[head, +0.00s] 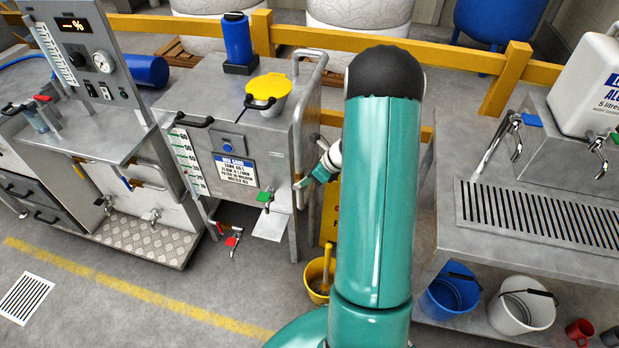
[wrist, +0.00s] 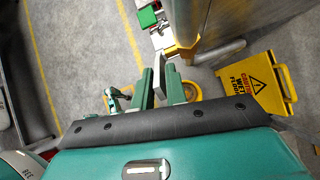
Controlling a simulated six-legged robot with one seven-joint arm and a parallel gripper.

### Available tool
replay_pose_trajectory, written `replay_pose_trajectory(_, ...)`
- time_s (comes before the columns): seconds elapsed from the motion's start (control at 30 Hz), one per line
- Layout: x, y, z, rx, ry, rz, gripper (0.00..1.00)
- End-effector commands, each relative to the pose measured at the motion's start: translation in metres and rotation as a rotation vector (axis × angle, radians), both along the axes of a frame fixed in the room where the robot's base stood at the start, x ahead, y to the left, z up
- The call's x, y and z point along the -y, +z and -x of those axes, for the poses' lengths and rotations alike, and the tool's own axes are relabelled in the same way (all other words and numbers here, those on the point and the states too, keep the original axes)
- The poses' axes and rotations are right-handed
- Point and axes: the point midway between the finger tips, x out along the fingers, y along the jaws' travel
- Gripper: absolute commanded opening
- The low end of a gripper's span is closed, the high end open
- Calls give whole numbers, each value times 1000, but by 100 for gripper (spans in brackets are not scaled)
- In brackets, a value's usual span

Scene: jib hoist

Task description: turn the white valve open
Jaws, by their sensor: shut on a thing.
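The white valve (head: 301,184) is at the right front corner of the steel tank, by the upright pipe. Its pale lever (wrist: 160,72) shows in the wrist view beside a brass-coloured fitting (wrist: 181,50). My gripper (head: 311,180) reaches the valve from the right, partly behind my teal arm. In the wrist view the green fingers of my gripper (wrist: 159,88) are on either side of the lever and shut on it. The fingers and arm hide part of the valve, so its exact angle is hard to tell.
A green-handled tap (head: 265,197) and a red-handled valve (head: 233,240) are left of the white valve. A yellow bucket (head: 318,278) stands below, and a yellow wet-floor sign (wrist: 252,84) is close by. A slotted bench (head: 540,212) is to the right.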

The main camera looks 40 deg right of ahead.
Motion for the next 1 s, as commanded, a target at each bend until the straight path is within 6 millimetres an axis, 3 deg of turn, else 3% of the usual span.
replay_pose_trajectory(0.07, 0, 1, -1, 3, 0, 0, 0)
replay_pose_trajectory(0.1, 0, 1, -1, 3, 0, 0, 22)
replay_pose_trajectory(0.2, 1, 1, -1, 2, 1, 0, 36)
replay_pose_trajectory(0.57, 5, 5, 1, 3, -1, 1, 36)
replay_pose_trajectory(0.77, 16, 31, 16, 4, -1, 1, 36)
replay_pose_trajectory(1.0, 36, 74, 41, 4, 0, 3, 36)
